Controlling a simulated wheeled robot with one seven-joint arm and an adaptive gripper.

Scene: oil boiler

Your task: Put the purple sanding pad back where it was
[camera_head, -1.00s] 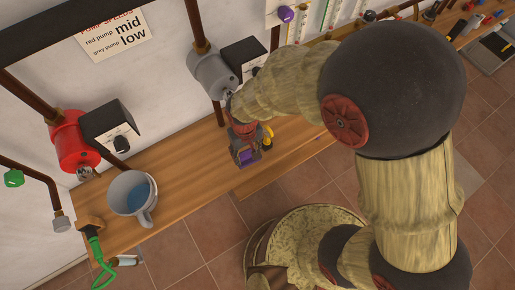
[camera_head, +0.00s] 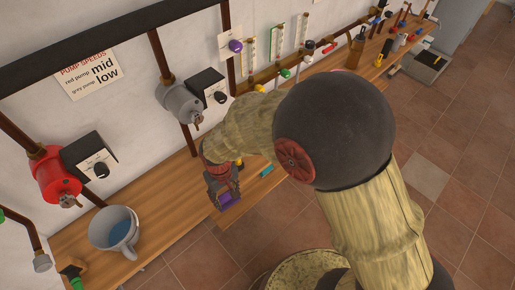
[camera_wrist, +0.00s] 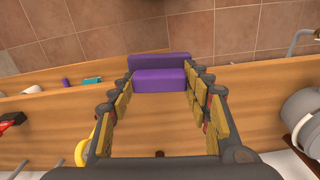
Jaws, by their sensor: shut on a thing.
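The purple sanding pad (camera_wrist: 160,78) is a purple block pinched between the two fingers of my gripper (camera_wrist: 160,88) in the wrist view. In the head view my gripper (camera_head: 224,196) points down near the front edge of the wooden bench (camera_head: 160,215), with the purple pad (camera_head: 229,201) at its tips. The pad appears held over the bench; I cannot tell how high. My arm hides part of the bench behind the gripper.
A grey mug (camera_head: 112,240) with blue liquid stands on the bench at the left. A teal piece (camera_head: 266,171) lies right of the gripper. Red (camera_head: 55,175) and grey (camera_head: 180,103) pumps hang on the wall. Several tools and a brown bottle (camera_head: 356,50) crowd the far right.

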